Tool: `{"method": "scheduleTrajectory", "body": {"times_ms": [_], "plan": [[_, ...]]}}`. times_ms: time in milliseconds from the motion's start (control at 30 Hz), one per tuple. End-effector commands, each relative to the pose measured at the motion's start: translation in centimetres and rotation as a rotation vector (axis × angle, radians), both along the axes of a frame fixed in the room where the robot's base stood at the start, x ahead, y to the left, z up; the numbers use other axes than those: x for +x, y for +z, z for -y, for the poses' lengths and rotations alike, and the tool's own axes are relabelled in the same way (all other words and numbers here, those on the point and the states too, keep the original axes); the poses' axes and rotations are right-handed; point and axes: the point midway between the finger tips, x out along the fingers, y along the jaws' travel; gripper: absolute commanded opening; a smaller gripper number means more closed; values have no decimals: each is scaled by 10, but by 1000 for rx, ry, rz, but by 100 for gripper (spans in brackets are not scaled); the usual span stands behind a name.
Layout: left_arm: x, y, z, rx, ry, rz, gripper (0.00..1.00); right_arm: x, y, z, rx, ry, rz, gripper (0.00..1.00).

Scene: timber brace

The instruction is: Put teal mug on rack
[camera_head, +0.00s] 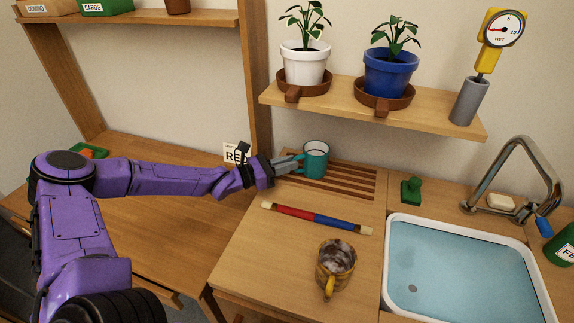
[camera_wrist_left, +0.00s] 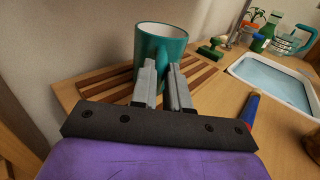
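The teal mug (camera_head: 316,158) is upright at the left end of the slatted wooden rack (camera_head: 345,187). In the left wrist view the mug (camera_wrist_left: 176,43) shows its pale inside, with the rack (camera_wrist_left: 108,84) beneath and around it. Whether its base rests on the slats or is just above them I cannot tell. My left gripper (camera_head: 290,163) reaches in from the left. In the left wrist view its fingers (camera_wrist_left: 163,72) are on both sides of the mug's handle, close against it. My right gripper is not in view.
A red and blue rod (camera_head: 317,217) and a brown-yellow mug (camera_head: 336,265) are on the counter in front of the rack. A green stamp-like object (camera_head: 411,190) and a sink basin (camera_head: 460,268) are to the right. A shelf (camera_head: 430,117) with potted plants hangs above.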

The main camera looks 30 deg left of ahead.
Motion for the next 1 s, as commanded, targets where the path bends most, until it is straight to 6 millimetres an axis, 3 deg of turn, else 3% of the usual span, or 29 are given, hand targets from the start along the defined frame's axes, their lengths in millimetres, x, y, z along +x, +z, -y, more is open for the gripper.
{"method": "scheduleTrajectory", "body": {"times_ms": [33, 67, 433, 567, 800, 1000], "plan": [[0, 0, 0, 1, 0, -1, 31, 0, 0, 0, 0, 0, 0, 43], [0, 0, 0, 1, 0, -1, 40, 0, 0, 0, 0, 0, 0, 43], [-1, 7, -1, 0, 1, -1, 40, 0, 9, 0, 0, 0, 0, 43], [-21, 10, -16, -5, 8, 0, 40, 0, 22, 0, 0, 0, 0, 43], [-70, 14, -47, -4, 6, -3, 40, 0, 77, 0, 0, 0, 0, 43], [-97, 5, -63, -1, 1, -3, 40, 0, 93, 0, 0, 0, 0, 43]]}}
